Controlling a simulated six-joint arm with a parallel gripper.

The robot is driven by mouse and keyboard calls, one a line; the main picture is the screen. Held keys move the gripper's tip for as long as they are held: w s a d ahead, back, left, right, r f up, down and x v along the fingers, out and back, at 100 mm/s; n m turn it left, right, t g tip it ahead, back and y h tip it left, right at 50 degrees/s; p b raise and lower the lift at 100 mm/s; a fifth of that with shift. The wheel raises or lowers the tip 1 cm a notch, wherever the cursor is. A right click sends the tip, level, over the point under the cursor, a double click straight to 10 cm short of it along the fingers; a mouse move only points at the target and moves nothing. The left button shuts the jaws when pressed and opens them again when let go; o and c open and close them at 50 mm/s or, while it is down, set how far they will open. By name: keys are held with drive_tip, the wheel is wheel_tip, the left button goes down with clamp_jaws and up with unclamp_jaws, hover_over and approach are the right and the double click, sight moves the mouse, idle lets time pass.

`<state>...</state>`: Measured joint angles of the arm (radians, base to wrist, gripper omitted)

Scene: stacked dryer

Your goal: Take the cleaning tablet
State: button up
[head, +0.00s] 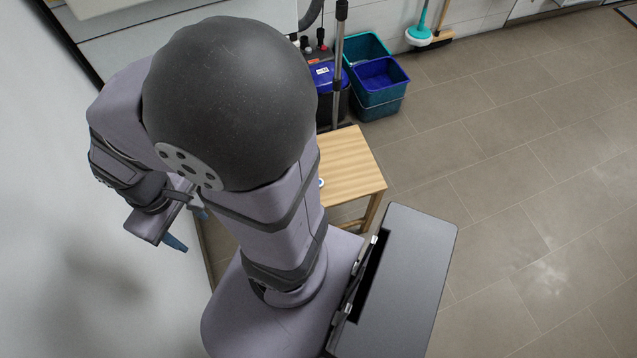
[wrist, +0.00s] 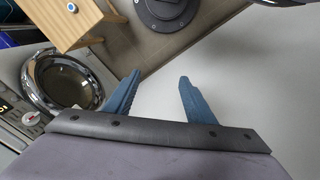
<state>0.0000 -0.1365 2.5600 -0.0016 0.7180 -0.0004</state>
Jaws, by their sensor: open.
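A small round white-and-blue disc, which looks like the cleaning tablet (head: 321,183), lies on the wooden stool (head: 352,160), partly hidden behind my arm in the head view. In the wrist view the small disc (wrist: 72,7) shows near the top edge, on the stool top (wrist: 62,22). My gripper (head: 195,232) is at the left in the head view, close to the white wall and well apart from the stool. In the wrist view my gripper (wrist: 160,76) has its two blue fingers spread, with nothing between them.
A round chrome-rimmed machine door (wrist: 62,80) and a control panel (wrist: 22,118) are at the left of the wrist view. Blue and teal buckets (head: 378,80) and a blue-black container (head: 328,82) stand behind the stool. The tiled floor (head: 530,180) at the right is clear.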

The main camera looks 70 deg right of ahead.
drive_tip(key=w+d+f+m+t+h+b, duration=0.1)
drive_tip(key=w+d+f+m+b, duration=0.25)
drive_tip(key=f, duration=0.55)
drive_tip(key=w+d+f+m+t+h+b, duration=0.1)
drive_tip(key=w+d+f+m+t+b, duration=0.25)
drive_tip(key=f, duration=0.55)
drive_tip(key=w+d+f+m+g+h+b, duration=0.1)
drive_tip(key=w+d+f+m+b, duration=0.25)
drive_tip(key=d+f+b, duration=0.45)
drive_tip(key=s+d+f+m+h+b, duration=0.3)
drive_tip(key=s+d+f+m+h, duration=0.3)
drive_tip(key=d+f, duration=0.4)
drive_tip(key=s+d+f+g+h+b, duration=0.1)
drive_tip(key=s+d+b, duration=0.1)
drive_tip(key=s, duration=0.2)
drive_tip(key=s+d+f+m+g+h+b, duration=0.1)
drive_tip(key=s+f+h+b, duration=0.1)
drive_tip(key=s, duration=0.3)
drive_tip(key=s+d+f+g+h+b, duration=0.1)
drive_tip(key=s+d, duration=0.1)
drive_tip(key=s, duration=0.2)
drive_tip(key=shift+s+d+f+m+b, duration=0.25)
drive_tip(key=shift+s+d+f+b, duration=0.05)
drive_tip(key=shift+d+f+b, duration=0.1)
drive_tip(key=shift+s+d+r+g+h, duration=0.1)
drive_tip(key=shift+s+r+g+h, duration=0.15)
drive_tip(key=shift+s+h, duration=0.3)
drive_tip(key=shift+b+x, duration=0.5)
drive_tip(key=shift+x, duration=0.55)
